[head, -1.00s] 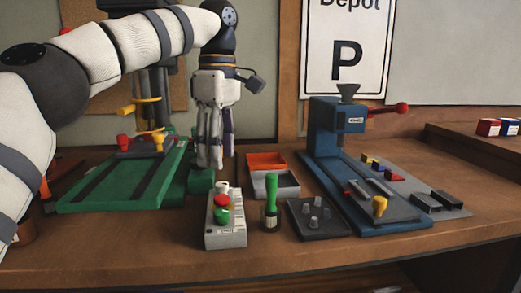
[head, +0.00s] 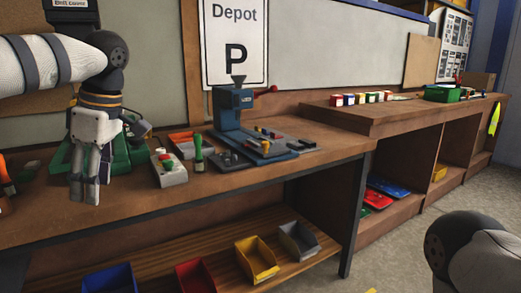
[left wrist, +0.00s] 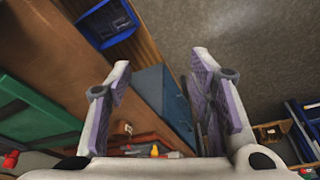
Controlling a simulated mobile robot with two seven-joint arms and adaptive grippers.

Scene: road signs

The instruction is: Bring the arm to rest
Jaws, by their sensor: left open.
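My left arm comes in from the left in the head view. Its gripper (head: 85,188) points down over the left part of the workbench (head: 120,208), in front of a green machine (head: 122,155) that it partly hides. In the left wrist view the two fingers (left wrist: 160,80) stand apart with nothing between them. A piece of my right arm (head: 480,255) shows at the lower right of the head view; its gripper is out of view.
A button box (head: 168,168), a green-handled tool (head: 198,153) and a blue press (head: 232,108) stand right of the gripper. A lower shelf holds blue (head: 110,279), red (head: 196,276), yellow (head: 256,258) and grey (head: 298,240) bins. Floor (head: 385,255) is open at right.

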